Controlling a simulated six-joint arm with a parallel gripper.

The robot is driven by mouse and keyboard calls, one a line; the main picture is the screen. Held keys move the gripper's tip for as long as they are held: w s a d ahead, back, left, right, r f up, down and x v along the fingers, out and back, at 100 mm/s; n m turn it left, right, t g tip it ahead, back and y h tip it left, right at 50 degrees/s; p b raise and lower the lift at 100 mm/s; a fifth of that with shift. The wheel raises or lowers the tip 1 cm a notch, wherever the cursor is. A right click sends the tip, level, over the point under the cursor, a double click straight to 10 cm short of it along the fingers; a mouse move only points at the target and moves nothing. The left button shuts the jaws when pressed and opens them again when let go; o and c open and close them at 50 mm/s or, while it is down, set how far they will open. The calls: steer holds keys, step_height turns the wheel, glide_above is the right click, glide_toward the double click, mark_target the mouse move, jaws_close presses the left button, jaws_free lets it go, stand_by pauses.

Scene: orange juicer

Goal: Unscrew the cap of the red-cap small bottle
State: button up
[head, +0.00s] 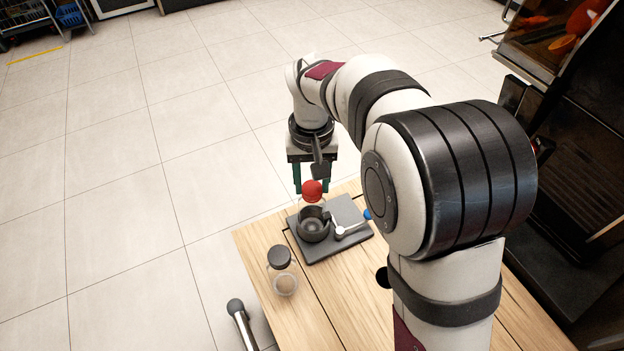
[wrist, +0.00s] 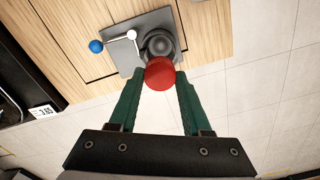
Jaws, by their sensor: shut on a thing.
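The small bottle (head: 312,207) with the red cap (head: 312,190) stands upright in a dark round holder (head: 314,228) on a grey plate. In the wrist view the red cap (wrist: 159,73) sits between the green fingertips of my gripper (wrist: 158,80), with the dark holder (wrist: 160,46) behind it. My gripper (head: 312,189) comes down from above and is shut on the red cap. The cap appears to be on the bottle's top; any gap between them cannot be made out.
A lever with a blue knob (head: 366,214) sticks out beside the holder on the grey plate (head: 345,212). A second clear bottle with a dark cap (head: 279,256) stands at the wooden table's (head: 262,241) front left. A dark machine (head: 580,170) stands at the right.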

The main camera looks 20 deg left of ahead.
mark_target(312, 187)
jaws_close()
steer(key=n, duration=0.4)
steer(key=shift+n, duration=0.6)
steer(key=shift+n, duration=1.2)
steer(key=shift+r, duration=0.2)
steer(key=shift+r, duration=2.95)
